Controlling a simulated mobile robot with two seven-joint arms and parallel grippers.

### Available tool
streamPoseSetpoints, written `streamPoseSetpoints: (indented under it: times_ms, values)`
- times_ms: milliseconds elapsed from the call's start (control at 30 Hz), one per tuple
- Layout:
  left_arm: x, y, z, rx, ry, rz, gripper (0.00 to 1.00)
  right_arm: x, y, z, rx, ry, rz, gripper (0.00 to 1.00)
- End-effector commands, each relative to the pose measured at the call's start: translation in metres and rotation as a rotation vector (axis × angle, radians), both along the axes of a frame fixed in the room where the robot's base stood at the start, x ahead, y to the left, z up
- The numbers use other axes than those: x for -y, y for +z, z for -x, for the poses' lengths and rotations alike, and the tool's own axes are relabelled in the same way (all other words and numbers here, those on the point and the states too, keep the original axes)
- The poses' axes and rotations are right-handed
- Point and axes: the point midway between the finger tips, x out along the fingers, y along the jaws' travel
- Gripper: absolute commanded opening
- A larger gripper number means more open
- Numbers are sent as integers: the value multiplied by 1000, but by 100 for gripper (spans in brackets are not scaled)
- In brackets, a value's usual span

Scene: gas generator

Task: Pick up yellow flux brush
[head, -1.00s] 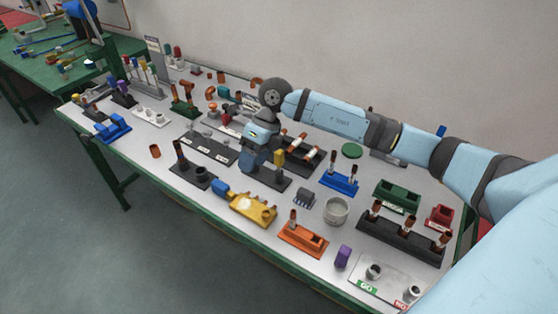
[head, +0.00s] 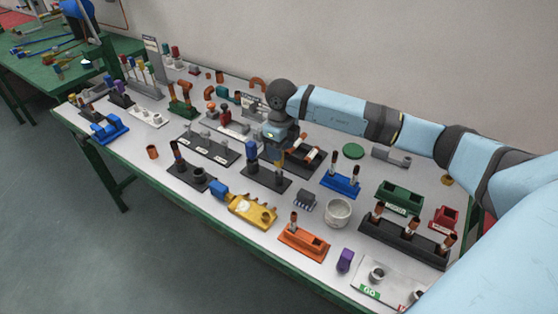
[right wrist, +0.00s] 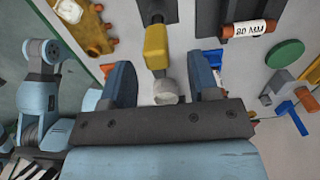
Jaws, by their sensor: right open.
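The yellow flux brush (right wrist: 156,46) shows in the right wrist view as a yellow block beside a dark stand piece, ahead of and between my right gripper's fingers. My right gripper (right wrist: 160,66) is open, its two blue fingers apart, with nothing shut between them. In the head view the right gripper (head: 278,140) hangs over the middle of the bench, behind the dark stand (head: 268,181). My left gripper is not in view.
A yellow manifold (head: 250,210), a grey cup (head: 338,212) and a blue holder (head: 341,184) stand nearby. A green disc (head: 352,151) lies farther back. The bench is crowded, with small bare gaps.

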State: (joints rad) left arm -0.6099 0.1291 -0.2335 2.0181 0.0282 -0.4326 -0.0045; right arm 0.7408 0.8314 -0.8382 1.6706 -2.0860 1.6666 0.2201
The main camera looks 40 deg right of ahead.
Motion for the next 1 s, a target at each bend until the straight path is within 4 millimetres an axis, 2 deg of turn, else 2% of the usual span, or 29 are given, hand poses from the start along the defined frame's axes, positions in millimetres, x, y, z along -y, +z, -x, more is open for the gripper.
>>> streamPoseSetpoints:
  times_ms: [300,533,567,700,767,1000]
  values:
    - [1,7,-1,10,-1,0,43,-4,-43,-4,-2,-1,0,55]
    - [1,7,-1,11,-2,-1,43,-4,-47,-4,1,1,0,55]
    - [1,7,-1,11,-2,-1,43,-4,-47,-4,0,1,0,53]
    - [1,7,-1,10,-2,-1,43,-4,-47,-4,0,1,0,21]
    - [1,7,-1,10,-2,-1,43,-4,-47,-4,0,0,0,8]
    - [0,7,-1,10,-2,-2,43,-4,-47,-4,0,0,0,8]
